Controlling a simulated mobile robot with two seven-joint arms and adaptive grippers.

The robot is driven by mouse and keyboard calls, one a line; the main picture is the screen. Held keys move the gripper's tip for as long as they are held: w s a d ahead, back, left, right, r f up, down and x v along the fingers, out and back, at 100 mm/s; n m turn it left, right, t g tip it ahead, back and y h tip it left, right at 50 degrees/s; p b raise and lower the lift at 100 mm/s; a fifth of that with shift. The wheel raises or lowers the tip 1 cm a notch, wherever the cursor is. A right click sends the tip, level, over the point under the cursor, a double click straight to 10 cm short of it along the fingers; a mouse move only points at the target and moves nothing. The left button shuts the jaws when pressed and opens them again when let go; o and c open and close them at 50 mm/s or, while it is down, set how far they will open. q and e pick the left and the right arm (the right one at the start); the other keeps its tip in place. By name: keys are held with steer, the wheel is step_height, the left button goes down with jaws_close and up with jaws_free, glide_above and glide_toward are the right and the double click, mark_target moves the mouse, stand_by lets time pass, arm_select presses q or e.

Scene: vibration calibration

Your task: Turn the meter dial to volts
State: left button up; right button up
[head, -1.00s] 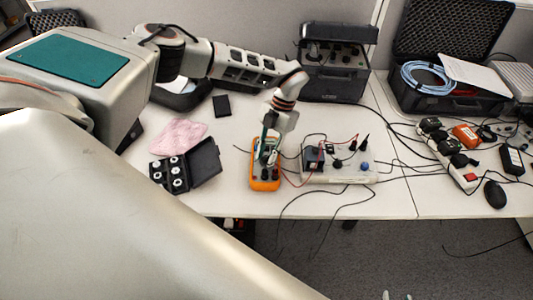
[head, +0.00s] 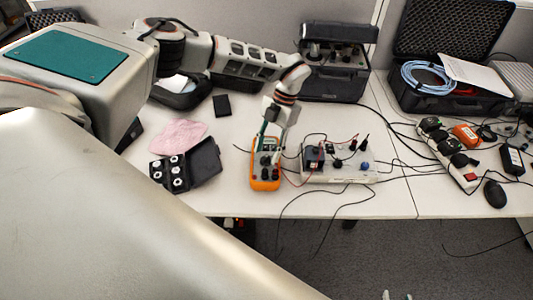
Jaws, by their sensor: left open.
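The orange-edged meter (head: 265,181) lies on the white table near its front edge, with dark plugs at its lower end. My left gripper (head: 266,143) is over the upper part of the meter, pointing down, with its jaws open and nothing seen between them. The gripper covers part of the meter's face. The dial's setting is too small to read, and I cannot tell whether the fingers touch the meter. Two pale tips at the bottom edge look like my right gripper (head: 397,296); the rest of it is out of frame.
A light box with leads and knobs (head: 340,177) stands just right of the meter. A black case with white parts (head: 204,160) and a pink cloth (head: 178,134) lie to the left. A dark instrument case (head: 335,84) stands behind. Loose black cables hang over the front edge.

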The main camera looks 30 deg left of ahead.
arm_select(q)
steer(key=v, duration=1)
steer(key=shift+d, duration=0.1)
